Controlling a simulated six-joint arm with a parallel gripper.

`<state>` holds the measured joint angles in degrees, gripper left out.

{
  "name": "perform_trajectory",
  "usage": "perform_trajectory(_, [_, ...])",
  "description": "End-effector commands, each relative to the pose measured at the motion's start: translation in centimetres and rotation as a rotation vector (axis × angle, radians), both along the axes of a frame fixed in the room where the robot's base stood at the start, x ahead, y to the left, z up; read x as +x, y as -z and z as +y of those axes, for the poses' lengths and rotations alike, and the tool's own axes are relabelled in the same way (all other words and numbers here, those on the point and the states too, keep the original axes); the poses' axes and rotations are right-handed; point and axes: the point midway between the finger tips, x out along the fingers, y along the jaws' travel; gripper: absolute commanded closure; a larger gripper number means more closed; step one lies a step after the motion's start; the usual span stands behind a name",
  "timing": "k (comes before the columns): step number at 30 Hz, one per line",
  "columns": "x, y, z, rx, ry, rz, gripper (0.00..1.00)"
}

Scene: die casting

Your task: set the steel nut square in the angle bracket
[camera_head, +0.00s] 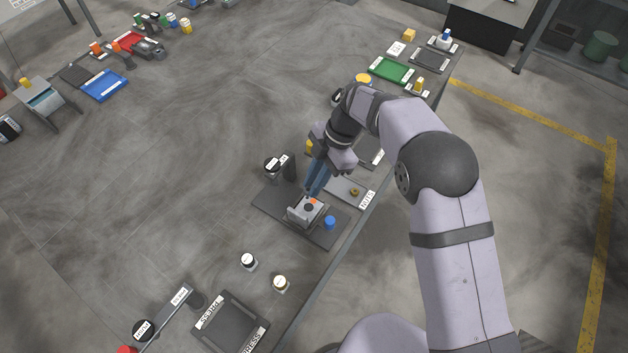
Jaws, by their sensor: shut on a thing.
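The grey angle bracket (297,216) stands on a dark base plate (268,205) in the middle of the work table. My gripper (311,197) points down right at the bracket, with its blue fingers shut. A small dark piece (308,207), which looks like the steel nut, shows at the fingertips within the bracket's outline. The fingers and the small scale hide how it sits there, and I cannot tell whether it touches the bracket walls. A small orange patch shows beside the fingertips.
A blue cylinder (330,223) stands on the plate right of the bracket. A dark post (289,167) and a black round item (272,165) stand behind. A tray labelled NUTS (340,187) holds a brass-coloured nut (354,192).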

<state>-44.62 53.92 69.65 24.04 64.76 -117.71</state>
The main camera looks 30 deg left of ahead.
Motion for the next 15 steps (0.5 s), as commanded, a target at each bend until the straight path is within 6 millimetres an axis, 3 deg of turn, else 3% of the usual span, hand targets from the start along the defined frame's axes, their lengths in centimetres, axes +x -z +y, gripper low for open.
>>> perform_trajectory(15, [0.0,3.4,0.0,0.0,0.003,0.001,1.0])
